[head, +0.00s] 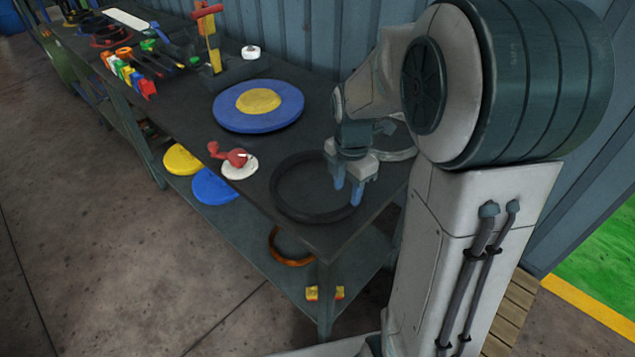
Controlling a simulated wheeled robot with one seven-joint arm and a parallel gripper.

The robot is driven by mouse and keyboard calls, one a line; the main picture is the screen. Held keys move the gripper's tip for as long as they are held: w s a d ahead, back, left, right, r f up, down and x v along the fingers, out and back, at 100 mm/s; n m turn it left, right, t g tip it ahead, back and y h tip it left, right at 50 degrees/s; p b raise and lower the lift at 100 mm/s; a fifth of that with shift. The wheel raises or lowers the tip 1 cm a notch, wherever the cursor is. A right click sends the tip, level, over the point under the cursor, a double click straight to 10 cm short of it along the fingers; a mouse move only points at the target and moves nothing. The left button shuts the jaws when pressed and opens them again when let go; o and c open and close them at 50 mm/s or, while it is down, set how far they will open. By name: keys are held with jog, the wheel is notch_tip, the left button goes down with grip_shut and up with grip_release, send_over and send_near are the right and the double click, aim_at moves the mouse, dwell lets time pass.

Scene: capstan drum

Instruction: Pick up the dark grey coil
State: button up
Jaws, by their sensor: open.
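The dark grey coil (288,212) is a ring lying flat near the right end of the dark workbench top in the head view. My gripper (346,192) points down over the right side of the coil. Its two blue-tipped fingers are apart, with the coil's right rim near or between the tips. I cannot tell whether the fingertips touch the coil. The gripper and fingers hide part of the coil's right rim.
A light grey ring (402,154) lies behind my gripper. A blue disc with a yellow centre (285,117) and a white disc with a red crank (240,170) are to the left. The bench (330,242) ends close in front of the coil. A corrugated wall stands behind.

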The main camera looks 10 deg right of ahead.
aim_at(345, 207)
jog(key=shift+f, duration=3.05)
grip_shut()
jog(key=shift+w+r, duration=0.1)
jog(key=shift+r, duration=0.05)
